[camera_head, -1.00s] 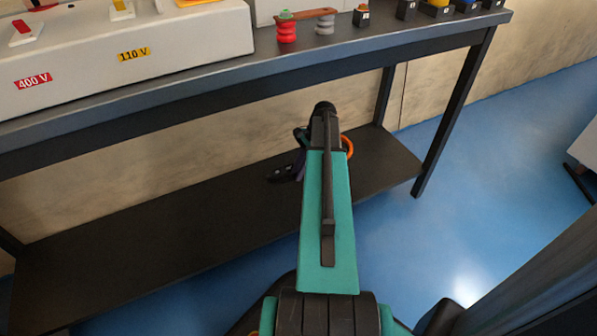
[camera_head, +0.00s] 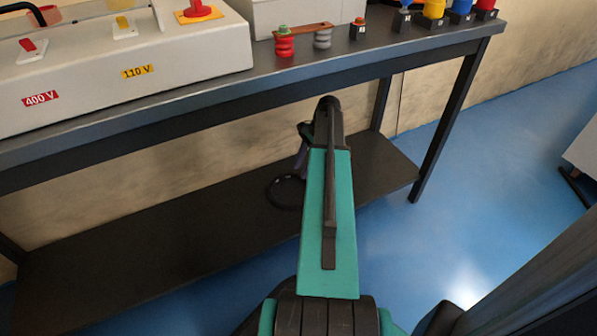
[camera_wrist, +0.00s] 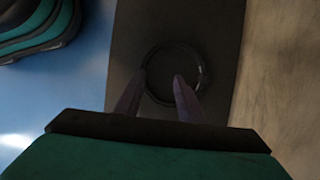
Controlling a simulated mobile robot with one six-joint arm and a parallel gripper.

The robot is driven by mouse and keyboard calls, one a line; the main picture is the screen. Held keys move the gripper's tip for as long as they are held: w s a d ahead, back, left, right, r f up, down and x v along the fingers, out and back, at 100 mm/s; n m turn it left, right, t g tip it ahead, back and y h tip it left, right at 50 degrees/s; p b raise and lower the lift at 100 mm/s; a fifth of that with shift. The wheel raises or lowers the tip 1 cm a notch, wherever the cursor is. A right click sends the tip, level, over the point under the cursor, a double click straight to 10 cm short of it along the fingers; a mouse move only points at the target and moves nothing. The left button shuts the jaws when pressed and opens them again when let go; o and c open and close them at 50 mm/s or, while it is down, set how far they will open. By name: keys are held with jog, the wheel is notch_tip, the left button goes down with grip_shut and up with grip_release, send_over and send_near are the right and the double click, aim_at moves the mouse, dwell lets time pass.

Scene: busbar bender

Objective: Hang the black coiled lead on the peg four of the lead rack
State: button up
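The black coiled lead (camera_head: 269,196) lies as a ring on the dark lower shelf (camera_head: 150,235) of the bench, left of my arm. In the wrist view the lead (camera_wrist: 202,76) is a thin black ring on the dark shelf, partly behind my fingers. My gripper (camera_wrist: 160,77) points down at the ring with its two fingers apart and nothing visible between them but shelf and lead. In the head view my gripper (camera_head: 300,165) is mostly hidden by my arm. I cannot tell its exact height over the lead. The lead rack and peg four are not in view.
The bench top (camera_head: 190,95) overhangs the shelf, with a white voltage box (camera_head: 190,50), red and grey insulators (camera_head: 284,46) and several small numbered blocks along it. A bench leg (camera_head: 447,135) stands right of my arm. Blue floor (camera_head: 490,190) is open to the right.

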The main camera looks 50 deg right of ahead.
jog(key=p+v, duration=0.2)
jog(key=v, duration=0.4)
jog(key=shift+r, duration=0.35)
jog(key=shift+d, duration=0.15)
